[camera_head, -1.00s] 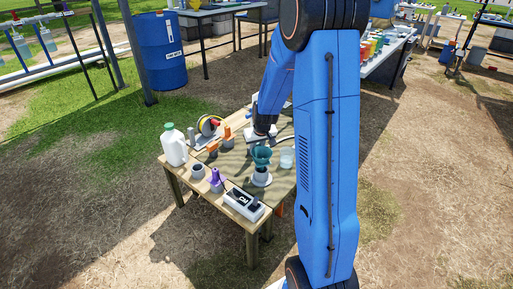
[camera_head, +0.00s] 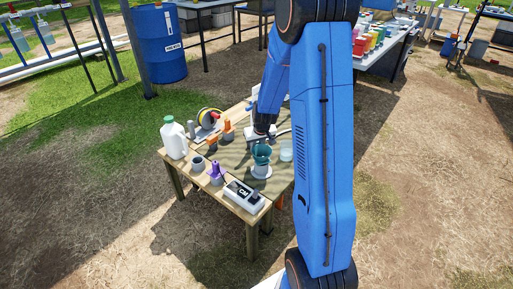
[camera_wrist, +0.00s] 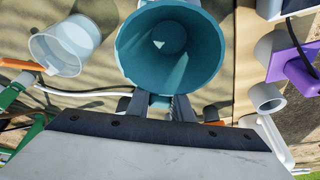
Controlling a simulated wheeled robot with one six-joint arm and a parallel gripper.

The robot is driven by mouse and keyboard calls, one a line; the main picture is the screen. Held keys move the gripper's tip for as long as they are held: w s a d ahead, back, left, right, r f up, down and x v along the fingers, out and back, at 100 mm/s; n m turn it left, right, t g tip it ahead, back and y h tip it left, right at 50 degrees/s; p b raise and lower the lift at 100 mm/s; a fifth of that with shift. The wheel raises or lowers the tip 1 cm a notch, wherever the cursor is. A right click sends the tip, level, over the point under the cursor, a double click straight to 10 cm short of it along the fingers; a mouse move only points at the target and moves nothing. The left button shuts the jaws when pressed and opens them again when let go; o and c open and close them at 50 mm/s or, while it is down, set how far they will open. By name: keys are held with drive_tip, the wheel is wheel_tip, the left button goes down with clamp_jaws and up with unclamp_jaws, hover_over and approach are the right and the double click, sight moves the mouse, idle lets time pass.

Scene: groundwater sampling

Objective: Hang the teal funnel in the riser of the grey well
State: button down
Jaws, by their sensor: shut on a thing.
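The teal funnel (camera_head: 261,154) is upright with its wide mouth up, and it also shows in the wrist view (camera_wrist: 170,45). My gripper (camera_wrist: 166,106) is shut on its near side in the wrist view. In the head view my gripper (camera_head: 263,138) is at the funnel's far side. Directly under the funnel stands a pale grey round-based piece (camera_head: 261,171), apparently the grey well. The funnel hides its riser, so I cannot tell whether the spout is inside it or just above.
A clear cup (camera_head: 286,150) stands close right of the funnel. A purple piece (camera_head: 215,174), a grey cylinder (camera_head: 198,163), a white meter (camera_head: 243,196), orange pieces (camera_head: 228,131), a reel (camera_head: 209,118) and a white jug (camera_head: 174,139) share the wooden table.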

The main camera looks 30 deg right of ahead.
drive_tip(key=shift+f, duration=0.5)
idle(0.4)
drive_tip(key=c, duration=1.5)
unclamp_jaws()
drive_tip(key=shift+r, duration=0.1)
drive_tip(key=v, duration=1.7)
drive_tip(key=shift+s+a, duration=0.1)
